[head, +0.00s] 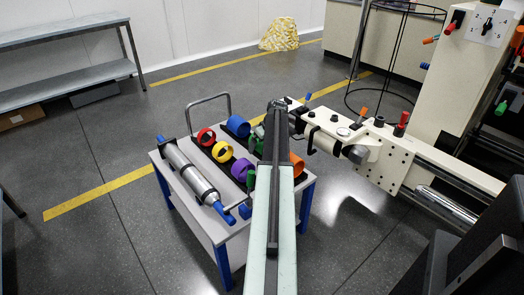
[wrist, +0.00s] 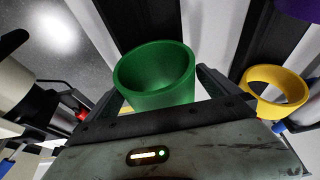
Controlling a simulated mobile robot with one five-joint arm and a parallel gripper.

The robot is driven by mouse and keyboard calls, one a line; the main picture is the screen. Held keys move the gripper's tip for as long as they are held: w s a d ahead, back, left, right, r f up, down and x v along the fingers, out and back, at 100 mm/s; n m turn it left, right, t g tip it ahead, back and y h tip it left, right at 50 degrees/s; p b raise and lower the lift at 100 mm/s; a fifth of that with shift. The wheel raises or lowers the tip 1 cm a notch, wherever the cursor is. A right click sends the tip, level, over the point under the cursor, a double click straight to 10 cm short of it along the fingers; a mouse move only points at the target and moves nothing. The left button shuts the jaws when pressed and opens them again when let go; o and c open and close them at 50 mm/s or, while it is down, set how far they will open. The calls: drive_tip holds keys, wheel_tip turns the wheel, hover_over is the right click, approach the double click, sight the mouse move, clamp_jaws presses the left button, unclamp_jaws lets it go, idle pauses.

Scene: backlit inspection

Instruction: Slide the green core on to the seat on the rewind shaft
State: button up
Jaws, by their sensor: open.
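The green core (wrist: 153,78) is a hollow ring, seen in the wrist view between the two fingers of my gripper (wrist: 161,88). The fingers stand apart on either side of it, and I cannot see firm contact. In the head view my own arm covers the gripper and most of the core's surroundings. The machine (head: 385,160) at the right has a cream plate and a grey cylindrical part (head: 362,153). I cannot tell for sure which part is the rewind shaft or its seat.
The cart (head: 165,172) carries a red core (head: 206,137), blue core (head: 237,126), yellow core (head: 222,151), purple core (head: 241,169) and orange core (head: 297,164). A silver roller (head: 190,172) with blue ends lies along its left side. The floor left of the cart is clear.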

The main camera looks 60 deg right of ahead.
drive_tip(key=c, duration=1.5)
drive_tip(key=shift+o, duration=0.2)
wheel_tip(320, 180, up, 10)
drive_tip(key=p, duration=1)
drive_tip(key=shift+r+p, duration=0.1)
drive_tip(key=shift+p, duration=0.25)
drive_tip(key=shift+w, duration=0.1)
drive_tip(key=o, duration=0.7)
drive_tip(key=c, duration=0.8)
drive_tip(key=shift+o, duration=0.2)
